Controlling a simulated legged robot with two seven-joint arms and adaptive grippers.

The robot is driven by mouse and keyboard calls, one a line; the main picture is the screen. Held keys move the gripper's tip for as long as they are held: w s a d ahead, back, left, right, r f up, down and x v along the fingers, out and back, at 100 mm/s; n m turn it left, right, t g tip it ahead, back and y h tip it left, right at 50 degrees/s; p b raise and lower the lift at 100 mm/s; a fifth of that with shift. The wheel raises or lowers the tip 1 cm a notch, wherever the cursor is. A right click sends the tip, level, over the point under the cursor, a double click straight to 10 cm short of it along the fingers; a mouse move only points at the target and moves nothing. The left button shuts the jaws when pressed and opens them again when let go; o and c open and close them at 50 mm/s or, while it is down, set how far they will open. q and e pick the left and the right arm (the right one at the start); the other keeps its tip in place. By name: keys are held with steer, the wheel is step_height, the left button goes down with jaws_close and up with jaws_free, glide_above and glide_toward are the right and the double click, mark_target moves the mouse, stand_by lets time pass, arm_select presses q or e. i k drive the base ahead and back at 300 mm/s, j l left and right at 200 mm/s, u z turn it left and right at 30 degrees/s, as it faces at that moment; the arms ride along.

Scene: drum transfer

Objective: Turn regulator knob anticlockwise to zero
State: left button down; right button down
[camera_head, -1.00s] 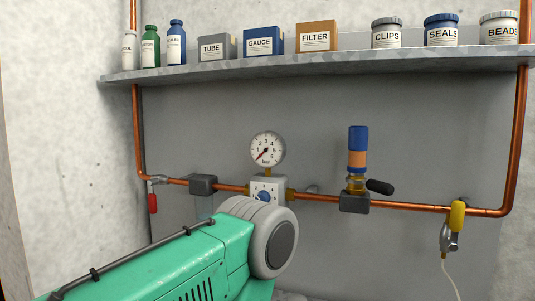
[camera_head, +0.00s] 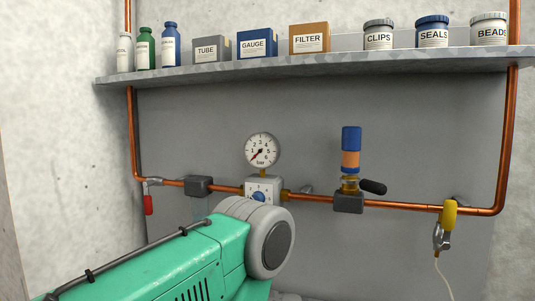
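The regulator (camera_head: 278,185) is a pale block on the copper pipe, in the middle of the camera_head view. Its blue knob (camera_head: 260,190) faces me, with its lower part close to the edge of my green and grey body part in front. A round white pressure gauge (camera_head: 262,150) marked in bar stands on top of the regulator. Its red needle points to the lower left, near the low end of the scale. The exact knob setting is too small to read. Neither of my gripper's fingers shows in this view.
The pipe carries a red-handled valve (camera_head: 148,204) at left, a blue and orange cylinder unit with a black handle (camera_head: 373,187), and a yellow-handled valve (camera_head: 449,214) with a hose at right. A shelf (camera_head: 300,65) above holds bottles, boxes and jars.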

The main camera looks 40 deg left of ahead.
mark_target(259, 196)
steer(key=u, duration=1.2)
